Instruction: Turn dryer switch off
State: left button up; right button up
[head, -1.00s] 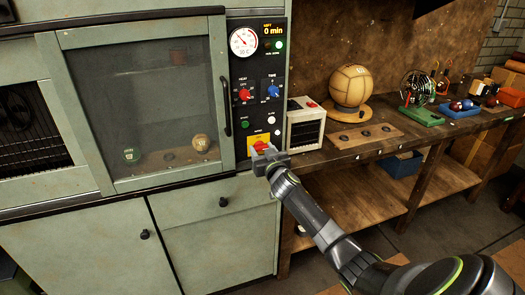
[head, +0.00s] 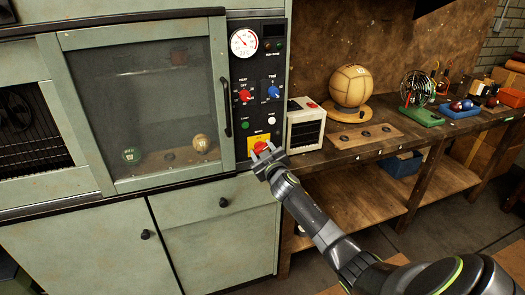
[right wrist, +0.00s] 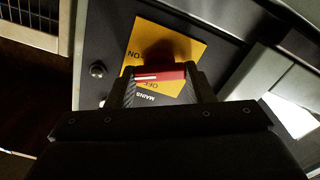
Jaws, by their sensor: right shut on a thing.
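The dryer is a pale green cabinet (head: 150,28) with a glass door and a black control panel (head: 236,88). Its red mains switch (head: 260,145) sits on a yellow plate (head: 251,140) low on the panel. In the right wrist view the red switch handle (right wrist: 160,72) lies between my fingers, beside the OFF lettering on the yellow plate (right wrist: 146,38). My right gripper (head: 265,158) is shut on this handle. The panel display (head: 273,29) is dark. My left gripper is not in view.
Two balls, one green (head: 131,155) and one tan (head: 201,143), sit behind the dryer glass. A small white box-shaped device (head: 305,130) stands close right of the panel. The wooden bench (head: 350,150) carries a large tan ball (head: 351,86) and other tools.

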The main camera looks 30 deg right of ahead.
jog(key=n+p, duration=0.1)
jog(key=n, duration=0.5)
jog(key=shift+n, duration=0.3)
jog(key=n, duration=0.3)
jog(key=n+p, duration=0.1)
jog(key=n, duration=0.2)
jog(key=shift+a+f, duration=0.1)
jog(key=shift+f, duration=0.1)
jog(key=o, duration=1)
jog(key=shift+c, duration=0.2)
jog(key=shift+s+a+p, duration=0.1)
jog(key=shift+s+p, duration=0.3)
jog(key=shift+s, duration=0.05)
jog(key=v, duration=1.6)
jog(key=shift+s, duration=0.25)
